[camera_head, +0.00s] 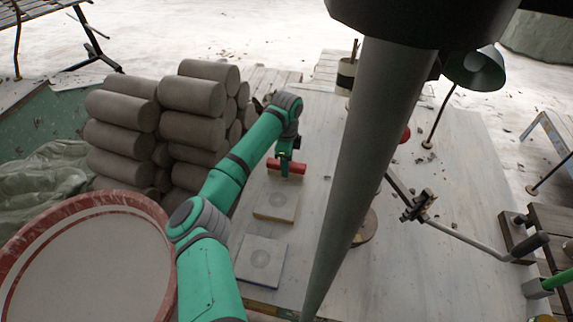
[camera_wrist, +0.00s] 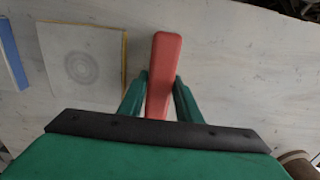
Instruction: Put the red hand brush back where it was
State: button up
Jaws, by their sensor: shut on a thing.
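The red hand brush (camera_head: 292,168) is at the far end of my arm in the head view, low over the pale worktable (camera_head: 310,130). My gripper (camera_head: 285,156) is shut on it from above. In the wrist view the brush's red handle (camera_wrist: 164,60) stands between the two green fingers of my gripper (camera_wrist: 161,88). A tan strip shows under the handle in the head view. I cannot tell whether the brush touches the table. A square slab with a round mark (camera_head: 276,203) lies just nearer than the brush; it also shows left of it in the wrist view (camera_wrist: 82,65).
A second slab (camera_head: 261,260) lies nearer. Stacked clay rolls (camera_head: 190,96) stand left of my arm, with a large red-rimmed round vessel (camera_head: 28,228) lower left. A tool pot (camera_head: 346,74), a green lamp (camera_head: 476,70) and a jointed metal rod (camera_head: 455,235) stand beyond and right.

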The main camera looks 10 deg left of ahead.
jog(key=shift+f, duration=0.2)
jog(key=o, duration=1)
jog(key=shift+a, duration=0.1)
jog(key=r, duration=1.1)
jog(key=shift+w, duration=0.25)
